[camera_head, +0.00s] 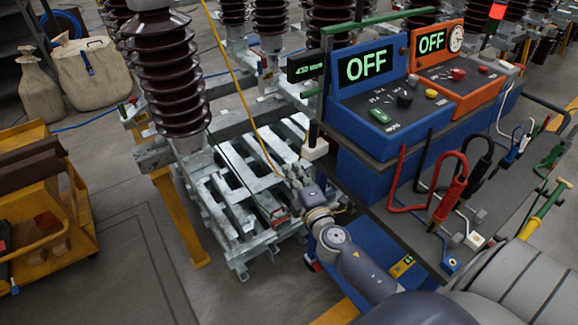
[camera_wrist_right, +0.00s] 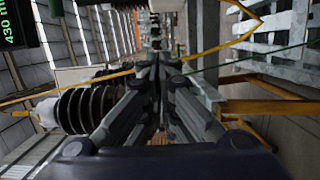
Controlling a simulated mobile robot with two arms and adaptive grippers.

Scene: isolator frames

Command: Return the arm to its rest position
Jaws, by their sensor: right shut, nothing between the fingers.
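My right arm reaches up from the bottom of the head view, with its grey wrist in front of the blue cart. My right gripper (camera_head: 291,182) is small and partly blurred against the pale metal frames. In the right wrist view, the fingers of my right gripper (camera_wrist_right: 160,66) come together with nothing held between them. My left gripper does not show.
A blue test unit (camera_head: 375,125) and an orange unit (camera_head: 470,92), both reading OFF, stand on the cart. Red and black clamps (camera_head: 452,188) lie right of my arm. A brown insulator (camera_head: 165,75) and a yellow cable (camera_head: 238,85) stand left. Metal frames (camera_head: 240,205) lie behind.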

